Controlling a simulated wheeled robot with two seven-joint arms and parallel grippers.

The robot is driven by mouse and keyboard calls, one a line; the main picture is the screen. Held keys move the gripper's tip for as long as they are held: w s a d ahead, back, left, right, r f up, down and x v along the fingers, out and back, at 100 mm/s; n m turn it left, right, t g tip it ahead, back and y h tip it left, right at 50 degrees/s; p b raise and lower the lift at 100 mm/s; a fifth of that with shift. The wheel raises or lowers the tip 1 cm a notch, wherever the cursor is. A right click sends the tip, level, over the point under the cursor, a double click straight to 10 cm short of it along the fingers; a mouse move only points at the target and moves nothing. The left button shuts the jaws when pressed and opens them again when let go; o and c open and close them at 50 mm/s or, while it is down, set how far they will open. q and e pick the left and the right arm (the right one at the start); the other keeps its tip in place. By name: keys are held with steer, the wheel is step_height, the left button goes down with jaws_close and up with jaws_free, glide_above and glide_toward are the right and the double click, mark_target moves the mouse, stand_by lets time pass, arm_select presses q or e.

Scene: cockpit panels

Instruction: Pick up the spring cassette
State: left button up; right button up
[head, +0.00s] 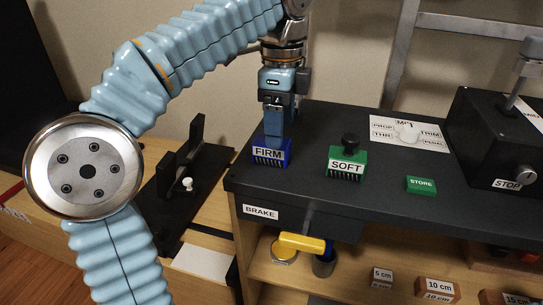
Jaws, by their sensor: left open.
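A blue spring cassette labelled FIRM (269,153) sits upright near the left edge of the black panel top. A green spring cassette labelled SOFT (347,163), with a black knob on top, stands to its right. My left gripper (273,135) points straight down at the blue cassette, with its fingers at the cassette's top. It is open. The fingers hide the top of the blue cassette, so I cannot tell whether they touch it. My right gripper is not in view.
A green STORE block (421,185) and a white label card (405,132) lie right of the cassettes. A black STOP box (500,140) with a lever stands at the right. Below the BRAKE label (261,212) is a yellow handle (303,242). A black pedal unit (185,190) is at the left.

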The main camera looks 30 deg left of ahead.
mark_target(261, 154)
arm_select(q)
step_height(261, 154, down, 5)
steer(key=shift+s+a+f+b, duration=0.15)
steer(key=shift+f+b, duration=0.05)
steer(key=shift+b, duration=0.8)
steer(key=c, duration=1.1)
